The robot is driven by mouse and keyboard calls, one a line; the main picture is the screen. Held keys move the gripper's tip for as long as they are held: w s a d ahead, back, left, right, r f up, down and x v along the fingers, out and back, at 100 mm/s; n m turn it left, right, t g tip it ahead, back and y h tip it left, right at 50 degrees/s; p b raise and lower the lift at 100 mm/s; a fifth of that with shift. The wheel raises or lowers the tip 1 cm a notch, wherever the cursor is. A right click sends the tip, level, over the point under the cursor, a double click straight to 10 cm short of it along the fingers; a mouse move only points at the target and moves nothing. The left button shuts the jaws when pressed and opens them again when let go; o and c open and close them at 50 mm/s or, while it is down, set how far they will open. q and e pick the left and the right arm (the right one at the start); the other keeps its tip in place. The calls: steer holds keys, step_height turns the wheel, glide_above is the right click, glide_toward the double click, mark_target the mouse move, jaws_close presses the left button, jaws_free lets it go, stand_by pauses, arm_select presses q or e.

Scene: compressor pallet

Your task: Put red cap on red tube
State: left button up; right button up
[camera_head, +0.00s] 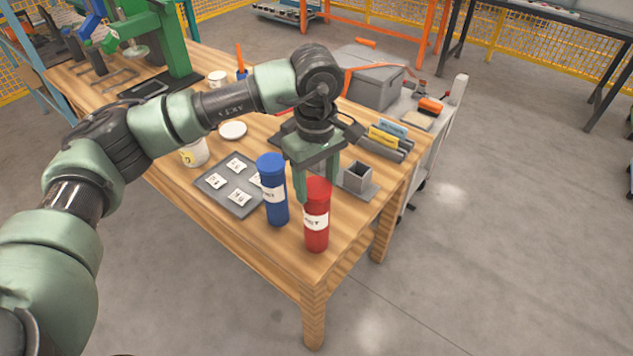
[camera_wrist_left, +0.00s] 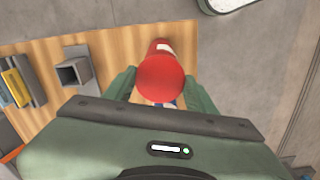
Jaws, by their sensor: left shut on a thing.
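The red tube (camera_head: 316,238), with a white label, stands upright near the front corner of the wooden table. The red cap (camera_head: 318,187) is at its top, in line with the tube. My left gripper (camera_head: 316,182) points down over the tube and is shut on the cap. In the left wrist view the round cap top (camera_wrist_left: 162,76) sits between the two green fingers, and part of the red tube (camera_wrist_left: 161,46) shows beyond it. I cannot tell whether the cap is fully seated. My right gripper is not in view.
A capped blue tube (camera_head: 272,195) stands close to the left of the red one. A grey tray (camera_head: 215,185) with white labelled cards lies further left. A grey square holder (camera_head: 357,178) is to the right. The table's front edge is close by.

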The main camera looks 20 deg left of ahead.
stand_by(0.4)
arm_select(q)
steer(key=o, duration=1.4)
steer(key=shift+c, duration=0.2)
steer(key=o, duration=0.4)
steer(key=shift+r+p, duration=1.45)
steer(key=shift+r, duration=2.05)
steer(key=shift+f, duration=0.1)
